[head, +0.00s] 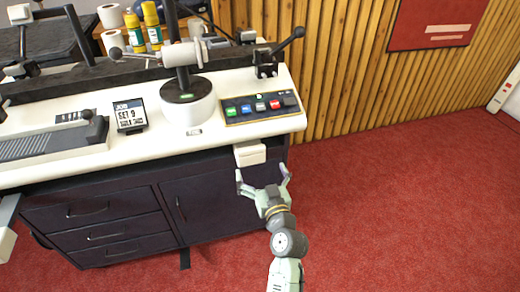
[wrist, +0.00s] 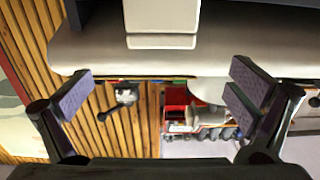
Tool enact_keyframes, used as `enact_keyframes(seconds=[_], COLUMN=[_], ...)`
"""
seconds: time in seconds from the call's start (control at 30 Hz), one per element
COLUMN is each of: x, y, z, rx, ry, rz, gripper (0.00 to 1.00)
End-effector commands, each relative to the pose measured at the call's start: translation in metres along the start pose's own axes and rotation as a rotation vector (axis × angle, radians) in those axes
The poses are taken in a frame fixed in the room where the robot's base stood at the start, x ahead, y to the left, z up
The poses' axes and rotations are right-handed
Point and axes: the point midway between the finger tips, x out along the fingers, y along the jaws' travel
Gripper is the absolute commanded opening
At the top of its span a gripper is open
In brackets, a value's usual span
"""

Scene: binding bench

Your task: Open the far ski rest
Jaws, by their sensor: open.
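A small white block, which looks like the far ski rest (head: 249,153), sits at the front edge of the white bench top (head: 225,140), near its right end. It also shows in the wrist view at the top middle (wrist: 161,20), with a seam across its lower part. My gripper (head: 263,176) is open and empty, its fingers spread and pointing at the block from just in front of the bench. In the wrist view my gripper (wrist: 162,92) has a finger on each side, with the block between them in picture width but beyond the tips. No contact shows.
Dark drawers (head: 98,210) and a cupboard door (head: 205,200) lie below the top. A button panel (head: 262,107), a lever clamp (head: 268,62) and a round white post base (head: 188,102) stand on it. Red carpet (head: 400,200) is clear at right.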

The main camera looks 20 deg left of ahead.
Motion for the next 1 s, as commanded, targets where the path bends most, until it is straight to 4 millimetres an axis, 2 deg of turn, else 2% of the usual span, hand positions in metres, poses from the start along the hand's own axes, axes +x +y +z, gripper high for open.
enact_keyframes(seconds=[0.13,0.5,0.7,1.0], x=[0.023,0.088,0.102,0.104], y=[-0.001,-0.001,-0.001,-0.001], z=[-0.005,-0.004,-0.003,-0.002], rx=[-0.001,0.000,0.000,-0.001], ry=[0.002,0.003,0.003,0.003], rz=[-0.003,-0.002,-0.001,-0.001], gripper=[1.00,1.00,1.00,0.99])
